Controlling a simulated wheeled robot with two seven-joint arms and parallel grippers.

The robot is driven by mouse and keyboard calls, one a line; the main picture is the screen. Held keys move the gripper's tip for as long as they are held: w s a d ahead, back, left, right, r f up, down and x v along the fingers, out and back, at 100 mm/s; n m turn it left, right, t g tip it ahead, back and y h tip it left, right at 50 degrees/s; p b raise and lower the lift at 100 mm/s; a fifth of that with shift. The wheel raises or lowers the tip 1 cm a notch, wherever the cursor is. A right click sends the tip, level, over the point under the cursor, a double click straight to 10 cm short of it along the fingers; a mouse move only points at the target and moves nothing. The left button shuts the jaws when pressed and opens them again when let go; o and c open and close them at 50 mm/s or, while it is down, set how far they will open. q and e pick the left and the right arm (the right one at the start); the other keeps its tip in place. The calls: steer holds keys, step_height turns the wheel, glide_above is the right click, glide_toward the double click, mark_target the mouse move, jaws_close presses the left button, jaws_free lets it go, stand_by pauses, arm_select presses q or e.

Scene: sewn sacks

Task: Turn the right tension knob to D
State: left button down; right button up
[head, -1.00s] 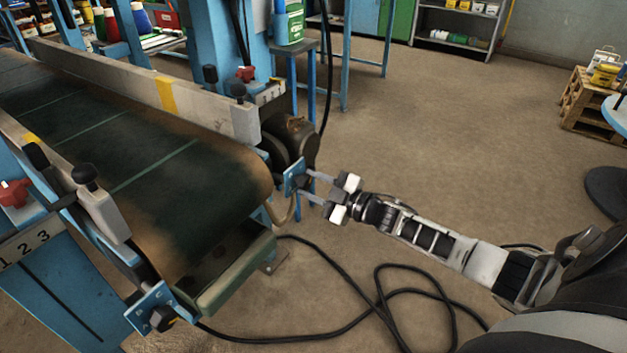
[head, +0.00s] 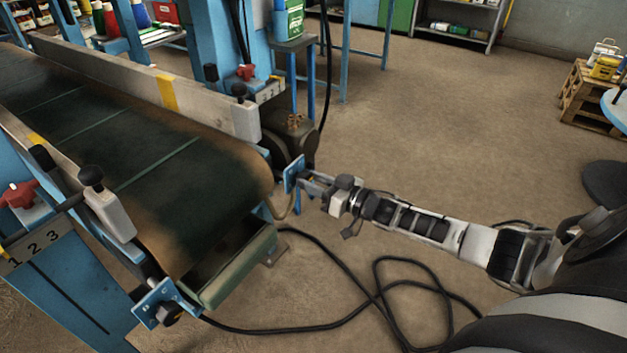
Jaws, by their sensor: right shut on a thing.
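The right tension knob sits at the blue plate (head: 294,173) on the far right corner of the conveyor. My right gripper (head: 308,182) reaches it from the right and is shut on it. The fingers hide nearly all of the knob, so its pointer and the letter it is at cannot be read. A second dark knob (head: 172,312) sits on a lettered blue plate (head: 153,300) at the near corner, with nothing touching it. My left gripper is not in view.
The conveyor belt (head: 150,170) fills the left side, with a green tray edge (head: 240,270) at its end. A black cable (head: 375,290) lies looped on the floor below my right arm. A wooden pallet stack (head: 588,100) stands far right.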

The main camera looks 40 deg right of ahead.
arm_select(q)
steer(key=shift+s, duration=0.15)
arm_select(e)
steer(key=m, duration=0.5)
steer(key=shift+m, duration=0.3)
stand_by(0.3)
steer(key=o, duration=1)
arm_select(q)
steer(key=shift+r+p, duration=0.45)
steer(key=shift+p, duration=0.65)
arm_select(e)
steer(key=v, duration=1.6)
steer(key=shift+f, duration=0.1)
